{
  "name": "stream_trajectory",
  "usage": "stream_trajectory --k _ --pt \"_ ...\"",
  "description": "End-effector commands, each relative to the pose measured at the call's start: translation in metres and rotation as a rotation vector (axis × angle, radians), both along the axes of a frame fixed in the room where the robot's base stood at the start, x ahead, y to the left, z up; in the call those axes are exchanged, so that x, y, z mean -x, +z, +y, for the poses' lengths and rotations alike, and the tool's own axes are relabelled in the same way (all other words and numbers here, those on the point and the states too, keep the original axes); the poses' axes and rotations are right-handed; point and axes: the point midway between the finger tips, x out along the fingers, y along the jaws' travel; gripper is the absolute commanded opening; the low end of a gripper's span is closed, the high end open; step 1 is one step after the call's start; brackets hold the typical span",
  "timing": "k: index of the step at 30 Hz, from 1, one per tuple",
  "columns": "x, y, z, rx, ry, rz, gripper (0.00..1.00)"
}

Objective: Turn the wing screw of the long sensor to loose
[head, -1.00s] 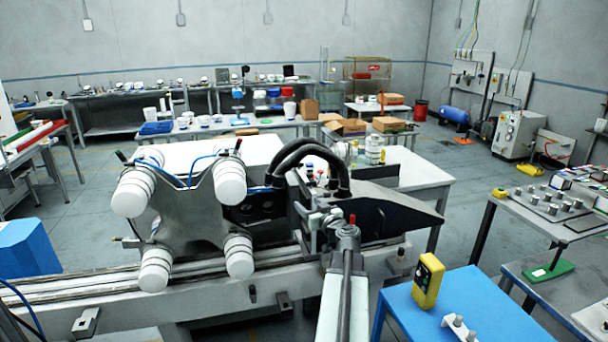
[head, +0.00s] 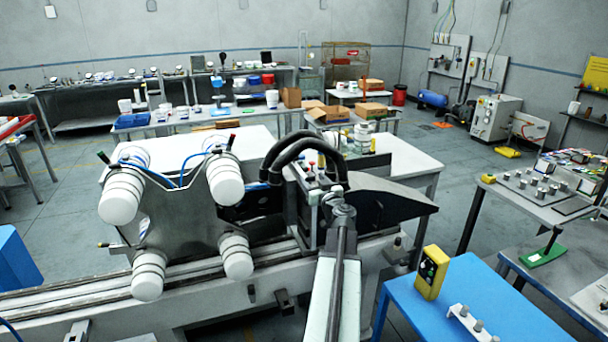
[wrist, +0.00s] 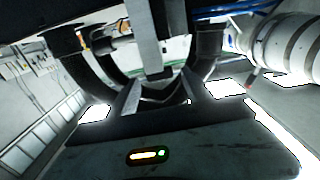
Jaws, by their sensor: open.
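My gripper (head: 338,202) is at the far end of my arm, in front of the dark head of the label machine (head: 380,207). In the wrist view, its two pale fingers (wrist: 160,97) stand apart with nothing visibly between them. Below them is a dark housing (wrist: 105,153) with a lit yellow and green indicator (wrist: 148,155). Small parts with red and blue caps (head: 316,166) stand just behind my gripper. I cannot tell which part is the long sensor. Its wing screw cannot be made out, so its position cannot be read.
Thick black hoses (head: 305,150) arch close beside my gripper, and show around the fingers in the wrist view. White rollers (head: 227,182) on a metal plate stand left, above a rail (head: 60,303). A blue table (head: 480,320) with a yellow box (head: 432,272) is at right.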

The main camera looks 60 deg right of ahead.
Motion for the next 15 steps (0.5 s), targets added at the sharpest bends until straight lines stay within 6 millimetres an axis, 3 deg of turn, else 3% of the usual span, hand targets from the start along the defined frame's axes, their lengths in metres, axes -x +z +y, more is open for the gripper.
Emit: stream_trajectory --k 7,15 --pt "-0.04 0.0 -0.028 0.0 0.004 0.0 0.58" --pt "-0.047 0.0 -0.031 0.0 0.005 0.0 0.58"
